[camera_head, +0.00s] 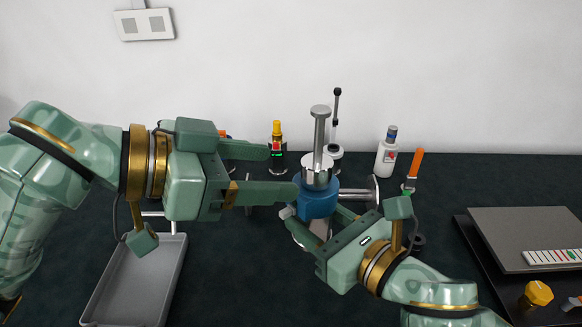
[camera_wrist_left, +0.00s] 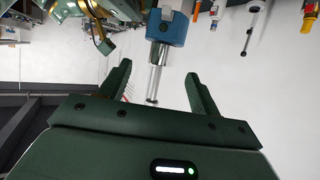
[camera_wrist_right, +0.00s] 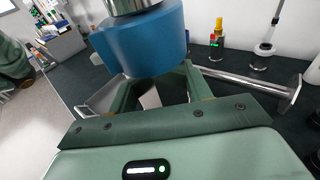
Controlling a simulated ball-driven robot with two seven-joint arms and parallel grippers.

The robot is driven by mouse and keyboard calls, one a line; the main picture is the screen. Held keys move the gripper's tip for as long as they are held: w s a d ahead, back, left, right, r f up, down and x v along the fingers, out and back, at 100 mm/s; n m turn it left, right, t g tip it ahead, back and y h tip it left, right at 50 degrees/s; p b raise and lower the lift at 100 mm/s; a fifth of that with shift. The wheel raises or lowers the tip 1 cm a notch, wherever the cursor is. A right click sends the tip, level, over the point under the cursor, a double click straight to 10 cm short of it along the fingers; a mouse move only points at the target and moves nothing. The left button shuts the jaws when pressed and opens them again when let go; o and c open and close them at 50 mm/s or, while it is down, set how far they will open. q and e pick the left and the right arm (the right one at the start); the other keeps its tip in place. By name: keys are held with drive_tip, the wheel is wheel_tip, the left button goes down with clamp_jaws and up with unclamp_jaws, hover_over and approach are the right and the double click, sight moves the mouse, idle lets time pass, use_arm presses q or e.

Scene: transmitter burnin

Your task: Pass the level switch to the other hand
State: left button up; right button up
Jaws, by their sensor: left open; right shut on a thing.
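The level switch has a blue body (camera_head: 316,202) with a silver collar and a rod with a wider end that points up in the head view. My right gripper (camera_head: 314,222) is shut on it below the blue body, which hides part of the grip; the blue body also fills the top of the right wrist view (camera_wrist_right: 146,42). My left gripper (camera_head: 284,170) is open, just left of the level switch, its fingers pointing at the collar and rod. In the left wrist view, the silver rod (camera_wrist_left: 156,75) shows between the open fingers.
Behind stand a yellow-topped device (camera_head: 277,150), a black-topped rod piece (camera_head: 336,120), a white bottle (camera_head: 386,155) and an orange-handled tool (camera_head: 415,165). A grey tray (camera_head: 172,290) lies front left. A dark platform (camera_head: 470,245) is at right. A metal rod with a flange (camera_wrist_right: 250,83) lies beyond the right gripper.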

sight(331, 175)
use_arm(q)
drive_tip(key=x, duration=1.1)
drive_tip(key=shift+f, duration=0.15)
drive_tip(key=c, duration=1)
use_arm(e)
drive_tip(key=shift+r, duration=0.1)
drive_tip(key=o, duration=1.1)
drive_tip(key=shift+c, duration=0.2)
use_arm(q)
drive_tip(key=shift+c, duration=0.3)
